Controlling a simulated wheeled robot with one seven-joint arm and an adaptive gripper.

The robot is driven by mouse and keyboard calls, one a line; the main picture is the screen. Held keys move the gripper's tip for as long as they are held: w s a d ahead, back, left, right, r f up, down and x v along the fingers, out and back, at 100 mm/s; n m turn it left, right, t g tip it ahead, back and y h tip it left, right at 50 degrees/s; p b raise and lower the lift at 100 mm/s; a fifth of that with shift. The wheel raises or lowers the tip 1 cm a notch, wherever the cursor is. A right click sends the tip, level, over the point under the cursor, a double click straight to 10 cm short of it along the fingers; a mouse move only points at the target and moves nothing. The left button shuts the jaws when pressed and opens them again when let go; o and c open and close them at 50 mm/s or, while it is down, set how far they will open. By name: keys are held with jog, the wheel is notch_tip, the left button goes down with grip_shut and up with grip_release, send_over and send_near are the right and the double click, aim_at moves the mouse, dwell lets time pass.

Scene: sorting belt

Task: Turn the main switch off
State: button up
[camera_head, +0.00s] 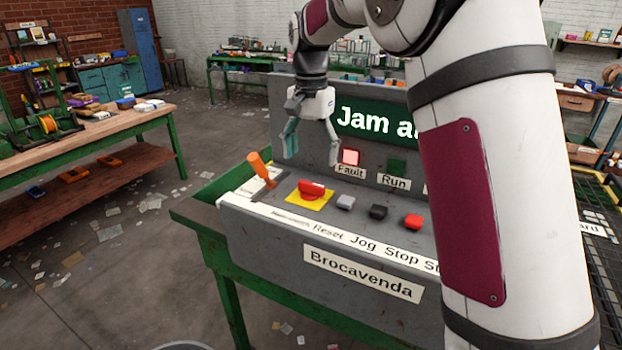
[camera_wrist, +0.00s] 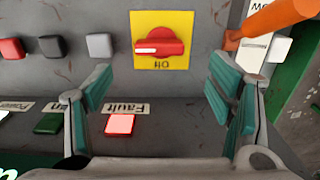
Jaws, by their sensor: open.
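The main switch (camera_head: 311,190) is a red rotary knob on a yellow square plate on the grey control panel. In the wrist view the same red knob (camera_wrist: 160,45) shows ahead of the fingers, its white mark pointing left, with a small upside-down label on the plate that seems to read "Off". My gripper (camera_head: 311,155) is open and empty above and behind the knob, apart from it. In the wrist view my gripper (camera_wrist: 160,85) has its teal pads spread wide, with the knob seen between and beyond them.
An orange lever (camera_head: 262,170) stands just left of the knob. Grey (camera_head: 345,202), black (camera_head: 378,211) and red (camera_head: 413,221) buttons sit to its right. The Fault lamp (camera_head: 351,157) glows red; the Run lamp (camera_head: 396,167) is dark. A green display (camera_head: 372,125) rises behind.

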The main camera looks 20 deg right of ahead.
aim_at(311, 183)
notch_tip(311, 183, down, 7)
jog(key=shift+f+p, duration=0.2)
jog(key=shift+p, duration=0.2)
jog(key=c, duration=1.2)
